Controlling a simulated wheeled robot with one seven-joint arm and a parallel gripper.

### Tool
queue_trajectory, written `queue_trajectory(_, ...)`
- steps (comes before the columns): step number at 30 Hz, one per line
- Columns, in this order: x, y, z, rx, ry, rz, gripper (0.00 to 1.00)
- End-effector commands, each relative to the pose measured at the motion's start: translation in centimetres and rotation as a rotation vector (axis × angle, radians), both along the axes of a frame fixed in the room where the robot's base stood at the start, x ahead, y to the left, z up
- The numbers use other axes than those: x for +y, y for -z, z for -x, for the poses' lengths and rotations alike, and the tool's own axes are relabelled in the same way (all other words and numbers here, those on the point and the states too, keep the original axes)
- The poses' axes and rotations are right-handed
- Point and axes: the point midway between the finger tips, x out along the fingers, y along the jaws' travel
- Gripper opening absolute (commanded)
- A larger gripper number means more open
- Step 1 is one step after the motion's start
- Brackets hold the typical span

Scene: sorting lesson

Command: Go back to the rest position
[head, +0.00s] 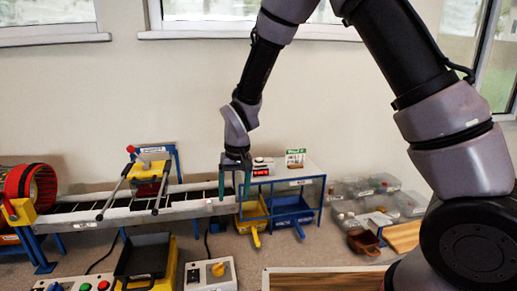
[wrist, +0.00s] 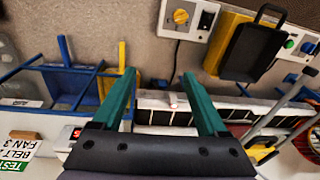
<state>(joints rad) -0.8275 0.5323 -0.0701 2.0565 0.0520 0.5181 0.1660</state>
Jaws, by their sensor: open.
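My gripper (head: 234,194) hangs pointing down over the right end of the conveyor belt (head: 120,212). In the wrist view its two green fingers (wrist: 158,76) are spread apart with nothing held between them. The conveyor's pale edge (wrist: 150,118) shows below and between the fingers. A small pale pinkish thing (wrist: 173,100) shows there between the fingers; I cannot tell whether it is loose. My arm arches from the right side up and over to the gripper.
A blue-framed stand (head: 300,180) with yellow and blue bins is right of the gripper. Clear containers (head: 375,190) stand farther right. A black tray (head: 143,256) and control boxes (head: 210,273) are in front of the belt. A red drum (head: 32,185) is at left.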

Motion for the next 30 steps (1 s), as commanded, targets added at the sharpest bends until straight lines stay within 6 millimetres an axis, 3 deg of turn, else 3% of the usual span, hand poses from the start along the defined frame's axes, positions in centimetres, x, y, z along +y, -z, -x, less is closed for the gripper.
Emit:
queue_trajectory(1, -1.8, -3.1, -1.2, -0.019, 0.044, -0.031, 0.76)
queue_trajectory(6, -8.3, -11.6, -2.8, -0.070, 0.169, -0.105, 0.76)
queue_trajectory(11, -14.8, -18.3, -2.4, -0.130, 0.279, -0.166, 0.76)
queue_trajectory(15, -20.2, -23.2, -0.6, -0.193, 0.373, -0.212, 0.76)
queue_trajectory(21, -27.0, -28.2, 3.9, -0.295, 0.503, -0.260, 0.76)
queue_trajectory(24, -29.6, -29.7, 6.5, -0.347, 0.560, -0.274, 0.76)
queue_trajectory(30, -32.4, -31.1, 10.4, -0.422, 0.638, -0.288, 0.76)
